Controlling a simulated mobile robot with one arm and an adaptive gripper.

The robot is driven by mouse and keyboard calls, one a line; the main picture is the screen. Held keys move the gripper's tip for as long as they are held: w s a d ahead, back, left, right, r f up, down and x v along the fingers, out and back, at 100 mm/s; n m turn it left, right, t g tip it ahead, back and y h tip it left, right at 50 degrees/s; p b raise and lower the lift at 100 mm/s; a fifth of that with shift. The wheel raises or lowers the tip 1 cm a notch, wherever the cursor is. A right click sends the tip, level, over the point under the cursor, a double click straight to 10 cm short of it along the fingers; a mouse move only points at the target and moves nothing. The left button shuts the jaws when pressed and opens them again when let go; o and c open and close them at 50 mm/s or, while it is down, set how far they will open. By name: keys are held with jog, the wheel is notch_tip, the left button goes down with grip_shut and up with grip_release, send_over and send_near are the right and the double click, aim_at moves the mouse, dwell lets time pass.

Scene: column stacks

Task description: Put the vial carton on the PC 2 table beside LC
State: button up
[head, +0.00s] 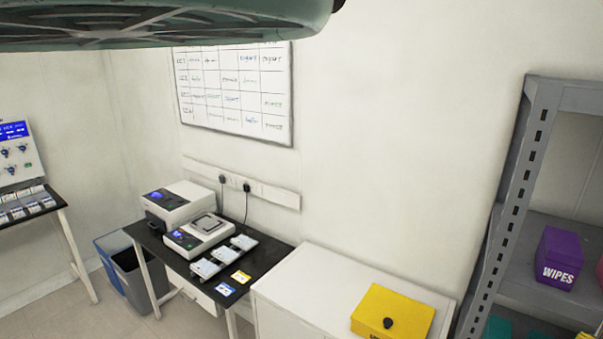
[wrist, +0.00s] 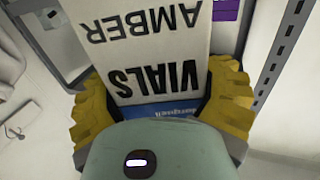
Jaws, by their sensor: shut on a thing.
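The vial carton (wrist: 150,45) is a pale box with dark lettering "VIALS" and "AMBER", upside down in the wrist view, and a blue strip at its near end. My gripper (wrist: 160,100) has its yellow fingers on both sides of the carton, shut on it. The carton and the gripper fingers do not show in the head view. A black-topped table (head: 266,257) stands against the wall in the head view, with devices, small trays and two cards on it. No readable label shows which table is PC 2 or where LC is.
A white cabinet (head: 330,277) with a yellow box (head: 392,313) adjoins the table on the right. A grey shelf rack (head: 513,190) holds a purple wipes box (head: 558,257). Bins (head: 130,272) stand left of the table. Another instrument table (head: 50,214) is at far left.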

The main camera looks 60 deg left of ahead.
jog(key=r+p, duration=0.5)
jog(key=s+a+r+p, duration=0.1)
jog(key=r+p, duration=0.2)
